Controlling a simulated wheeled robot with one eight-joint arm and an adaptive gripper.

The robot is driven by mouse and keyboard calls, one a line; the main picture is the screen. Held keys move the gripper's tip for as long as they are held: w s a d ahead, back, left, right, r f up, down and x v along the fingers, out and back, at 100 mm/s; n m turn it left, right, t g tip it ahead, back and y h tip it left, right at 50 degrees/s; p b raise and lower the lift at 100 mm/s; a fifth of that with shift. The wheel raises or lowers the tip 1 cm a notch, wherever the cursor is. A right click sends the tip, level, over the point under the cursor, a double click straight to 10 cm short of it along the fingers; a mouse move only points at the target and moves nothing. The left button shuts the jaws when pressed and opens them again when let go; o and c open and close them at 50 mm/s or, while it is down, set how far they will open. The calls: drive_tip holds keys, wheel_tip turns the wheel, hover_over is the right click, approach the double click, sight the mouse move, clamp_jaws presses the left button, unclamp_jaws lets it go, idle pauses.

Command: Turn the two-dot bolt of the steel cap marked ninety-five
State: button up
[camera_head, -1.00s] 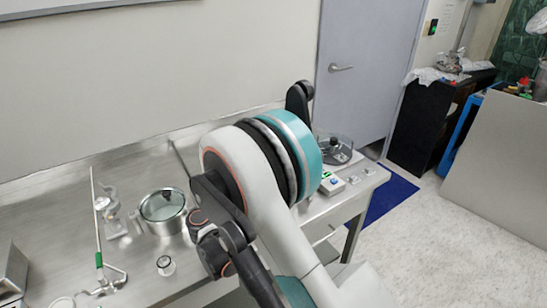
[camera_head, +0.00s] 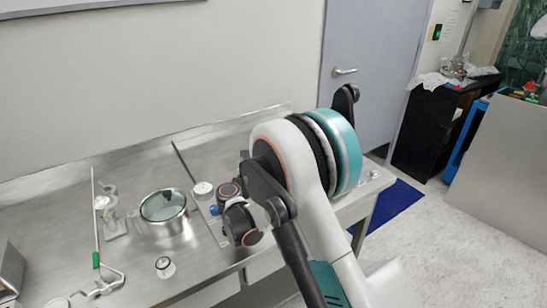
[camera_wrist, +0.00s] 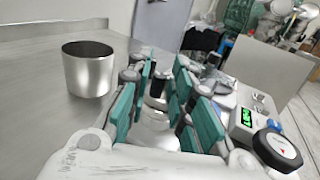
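My gripper (camera_wrist: 164,92) shows in the wrist view with its teal finger pads apart. Between and beyond the pads stand shiny metal or glass parts and a dark upright piece (camera_wrist: 158,84). I cannot tell whether these belong to the steel cap. No ninety-five mark or two-dot bolt can be read in either view. A plain steel cup (camera_wrist: 88,70) stands left of the fingers, apart from them. In the head view my arm hides the fingers and what lies behind them.
A unit with a green display (camera_wrist: 247,118) and a round dial (camera_wrist: 277,146) sit close to the right of my fingers. In the head view, a glass-lidded steel pot (camera_head: 164,226), a small glass piece (camera_head: 165,267) and a stand (camera_head: 96,225) occupy the bench's left part.

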clamp_jaws()
drive_tip(key=shift+a+m+g+h, duration=0.1)
drive_tip(key=shift+m+g+h, duration=0.25)
drive_tip(key=shift+h, duration=0.25)
drive_tip(key=shift+w+a+m+g+h, duration=0.15)
drive_tip(key=shift+m+g+h, duration=0.6)
drive_tip(key=shift+m+h, duration=0.3)
drive_tip(key=shift+w+a+m+g+h, duration=0.1)
drive_tip(key=shift+w+m+g+h, duration=0.05)
drive_tip(key=shift+m+g+h, duration=1.25)
drive_tip(key=shift+w+a+m+g+h, duration=0.1)
drive_tip(key=shift+m+g+h, duration=0.9)
drive_tip(key=shift+g, duration=0.7)
unclamp_jaws()
